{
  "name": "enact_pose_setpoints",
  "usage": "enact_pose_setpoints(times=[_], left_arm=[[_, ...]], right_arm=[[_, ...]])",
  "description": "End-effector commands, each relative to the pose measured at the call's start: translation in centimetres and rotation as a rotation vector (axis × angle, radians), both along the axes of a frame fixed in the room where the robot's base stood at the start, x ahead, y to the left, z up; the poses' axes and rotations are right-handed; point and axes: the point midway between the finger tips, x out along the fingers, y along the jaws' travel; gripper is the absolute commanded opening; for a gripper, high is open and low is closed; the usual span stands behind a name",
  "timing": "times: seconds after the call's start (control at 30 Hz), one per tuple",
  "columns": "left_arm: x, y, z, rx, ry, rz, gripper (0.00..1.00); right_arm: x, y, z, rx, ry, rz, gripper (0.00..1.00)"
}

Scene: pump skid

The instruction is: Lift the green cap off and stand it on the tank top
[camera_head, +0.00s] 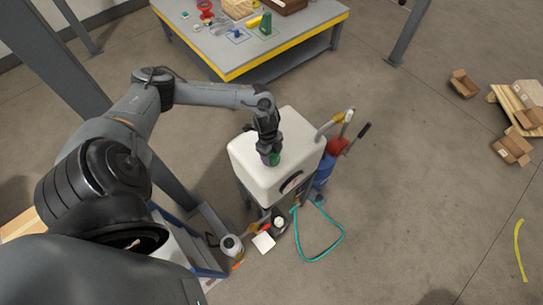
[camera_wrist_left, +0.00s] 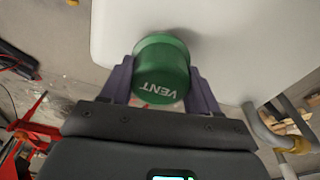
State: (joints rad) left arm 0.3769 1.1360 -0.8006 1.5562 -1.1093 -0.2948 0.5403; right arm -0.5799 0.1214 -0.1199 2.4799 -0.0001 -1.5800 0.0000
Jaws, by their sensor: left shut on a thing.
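The white tank (camera_head: 298,135) stands in the middle of the head view, its pale top facing up. My left gripper (camera_head: 270,154) points down over the tank top. It is shut on the green cap (camera_head: 274,160), which also shows in the left wrist view (camera_wrist_left: 162,72) with "VENT" written on its end face. The two fingers hold the cap from either side. The tank (camera_wrist_left: 225,30) fills the upper part of the wrist view behind the cap. I cannot tell whether the cap is seated or raised. My right gripper is not in view.
Pipes and a valve (camera_head: 335,122) stand at the tank's right side. A teal hose (camera_head: 322,257) lies on the floor in front. A workbench (camera_head: 225,62) with a yellow edge and several parts is behind. Cardboard boxes (camera_head: 512,150) sit far right. The tank top around the gripper is mostly bare.

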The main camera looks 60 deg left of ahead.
Motion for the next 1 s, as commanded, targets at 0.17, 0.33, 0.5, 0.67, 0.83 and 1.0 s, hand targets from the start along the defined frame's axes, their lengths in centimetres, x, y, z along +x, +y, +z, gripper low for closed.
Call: enact_pose_setpoints(times=[0.17, 0.33, 0.5, 0.67, 0.83, 1.0], left_arm=[[0.1, 0.0, 0.5, 0.0, -0.001, -0.001, 0.24], [0.1, 0.1, 2.0, 0.001, -0.003, -0.002, 0.24], [-0.1, -0.4, 4.3, -0.002, -0.001, -0.004, 0.24], [-1.4, -3.2, 6.1, -0.002, -0.003, -0.008, 0.24], [-2.9, -6.2, 8.1, -0.002, -0.004, -0.006, 0.24], [-4.0, -8.6, 9.7, -0.002, -0.003, -0.005, 0.24]], right_arm=[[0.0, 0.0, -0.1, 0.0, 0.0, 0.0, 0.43], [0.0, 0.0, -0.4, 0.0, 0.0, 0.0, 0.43], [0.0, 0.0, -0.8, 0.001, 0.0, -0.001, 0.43], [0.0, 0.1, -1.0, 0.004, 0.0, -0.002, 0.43], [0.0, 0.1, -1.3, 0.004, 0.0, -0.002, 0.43], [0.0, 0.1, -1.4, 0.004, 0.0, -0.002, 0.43]])
